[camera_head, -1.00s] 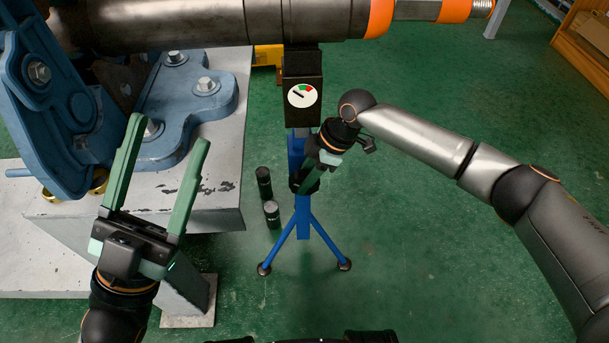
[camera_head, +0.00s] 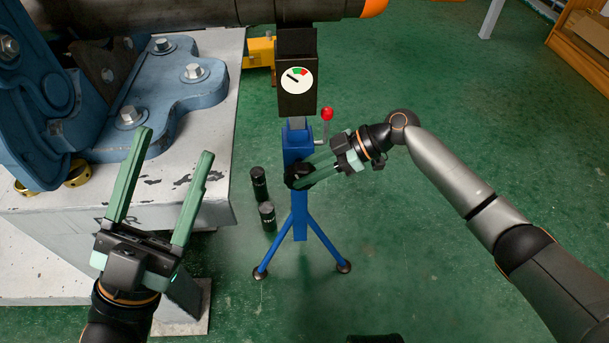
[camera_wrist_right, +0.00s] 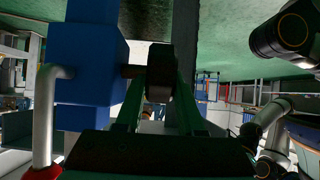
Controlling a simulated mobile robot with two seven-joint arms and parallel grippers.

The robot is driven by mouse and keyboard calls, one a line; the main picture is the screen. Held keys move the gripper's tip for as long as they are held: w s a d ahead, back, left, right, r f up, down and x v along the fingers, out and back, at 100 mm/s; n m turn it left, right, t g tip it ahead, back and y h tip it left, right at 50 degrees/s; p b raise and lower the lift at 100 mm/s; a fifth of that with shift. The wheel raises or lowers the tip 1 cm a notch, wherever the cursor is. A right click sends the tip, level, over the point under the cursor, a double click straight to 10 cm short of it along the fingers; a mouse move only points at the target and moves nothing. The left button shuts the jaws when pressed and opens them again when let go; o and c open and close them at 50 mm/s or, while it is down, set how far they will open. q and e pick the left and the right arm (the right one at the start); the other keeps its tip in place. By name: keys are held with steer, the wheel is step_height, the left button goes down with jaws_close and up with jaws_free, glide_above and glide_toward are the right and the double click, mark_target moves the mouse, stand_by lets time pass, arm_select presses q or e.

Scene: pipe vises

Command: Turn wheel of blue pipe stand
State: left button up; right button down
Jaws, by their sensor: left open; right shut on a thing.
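The blue pipe stand (camera_head: 299,215) stands upright on two visible splayed legs on the green floor. Its black wheel (camera_head: 296,178) is on the front of the post, partly covered by my fingers. My right gripper (camera_head: 305,174) reaches in from the right and is shut on the wheel. In the right wrist view the dark wheel (camera_wrist_right: 160,66) sits between the green fingers, beside the blue post (camera_wrist_right: 90,70). A crank with a red knob (camera_head: 327,114) is on the post's right side. My left gripper (camera_head: 156,190) is open and empty at the left.
A black box with a round gauge (camera_head: 296,80) tops the stand, below a large dark pipe (camera_head: 200,12). A grey table (camera_head: 215,130) with blue vise parts (camera_head: 160,95) is at left. Two black cylinders (camera_head: 266,215) stand on the floor.

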stand_by(0.4)
steer(key=c, duration=0.5)
jaws_free()
steer(key=p+v, duration=0.3)
steer(key=v, duration=0.9)
steer(key=shift+d+p, duration=0.25)
steer(key=shift+p, duration=0.15)
